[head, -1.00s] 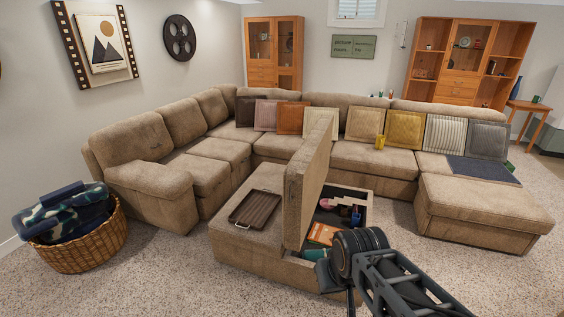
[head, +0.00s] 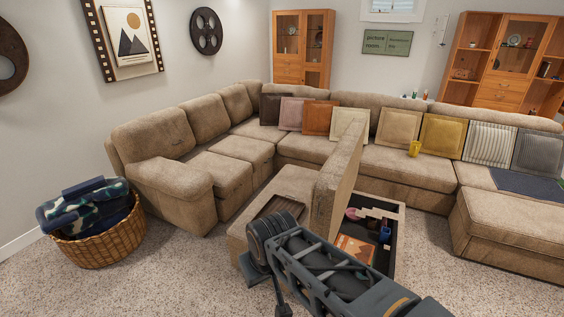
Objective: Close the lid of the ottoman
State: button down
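The beige ottoman (head: 252,232) stands in the middle of the room in the head view. Its lid (head: 343,172) stands upright, open, between the left part and the open storage bin (head: 397,240) on the right. The bin holds an orange book or box (head: 355,247), a pink item (head: 352,214) and a blue item (head: 384,234). My arm covers the ottoman's front. My gripper (head: 266,284) shows only as dark parts below the wrist, in front of the ottoman's left part and left of the lid. Its fingers are not clear, and contact cannot be told.
A brown tray (head: 281,206) lies on the ottoman's left part, partly hidden by my arm. A sectional sofa (head: 225,172) wraps around behind. A wicker basket (head: 108,244) with blankets stands at the left. Carpet (head: 185,275) is clear between basket and ottoman.

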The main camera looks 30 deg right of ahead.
aim_at(333, 189)
jog(key=u, duration=0.05)
jog(key=i, duration=0.9)
jog(key=z, duration=0.9)
jog(key=i, duration=0.7)
jog(key=z, duration=0.6)
